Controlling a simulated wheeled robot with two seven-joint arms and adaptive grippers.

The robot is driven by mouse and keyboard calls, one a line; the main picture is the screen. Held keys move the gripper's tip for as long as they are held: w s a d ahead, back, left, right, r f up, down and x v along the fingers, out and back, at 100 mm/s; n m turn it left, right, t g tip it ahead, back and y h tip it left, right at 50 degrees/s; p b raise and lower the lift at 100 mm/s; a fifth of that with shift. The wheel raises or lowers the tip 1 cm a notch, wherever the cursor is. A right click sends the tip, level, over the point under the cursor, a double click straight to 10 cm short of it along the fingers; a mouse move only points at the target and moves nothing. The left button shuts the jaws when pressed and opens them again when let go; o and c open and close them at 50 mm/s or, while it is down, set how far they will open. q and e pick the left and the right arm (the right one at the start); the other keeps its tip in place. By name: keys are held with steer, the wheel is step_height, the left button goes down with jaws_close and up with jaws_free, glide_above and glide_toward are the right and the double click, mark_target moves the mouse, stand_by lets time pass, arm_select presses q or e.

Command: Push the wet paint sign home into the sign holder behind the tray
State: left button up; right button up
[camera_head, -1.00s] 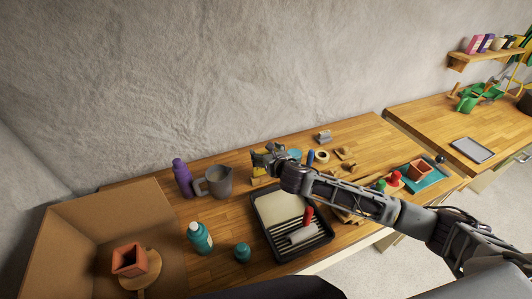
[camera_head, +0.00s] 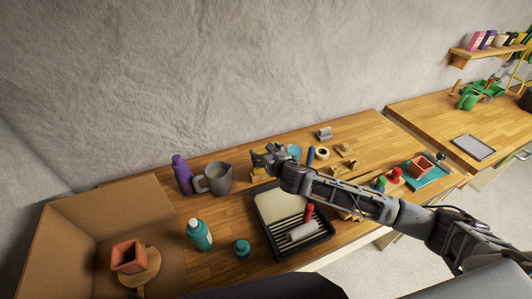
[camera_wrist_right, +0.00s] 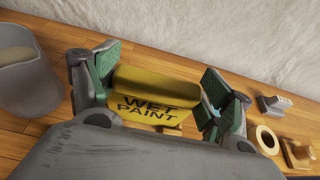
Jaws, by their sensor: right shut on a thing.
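The yellow wet paint sign (camera_wrist_right: 155,95) is between the fingers of my right gripper (camera_wrist_right: 160,80), which is shut on it, in the wrist view. Its lettering faces the camera. In the head view, my right gripper (camera_head: 268,157) is behind the black paint tray (camera_head: 272,236), and a little yellow of the sign (camera_head: 258,172) shows below it. A small piece of the light wooden sign holder (camera_wrist_right: 170,128) shows under the sign's lower edge. The rest is hidden, so I cannot tell how deep the sign sits. My left gripper is out of view.
A grey pitcher (camera_head: 215,179) and purple bottle (camera_head: 182,174) stand just left of my right gripper. A tape roll (camera_head: 322,153) and small wooden pieces lie to its right. A red-handled roller (camera_head: 302,228) rests in the tray. The wall is close behind.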

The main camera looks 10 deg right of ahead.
steer(key=shift+f+b, duration=0.4)
steer(key=shift+f, duration=0.5)
steer(key=o, duration=1)
steer(key=shift+f, duration=0.1)
steer(key=shift+r, duration=5.05)
steer(key=shift+f, duration=0.1)
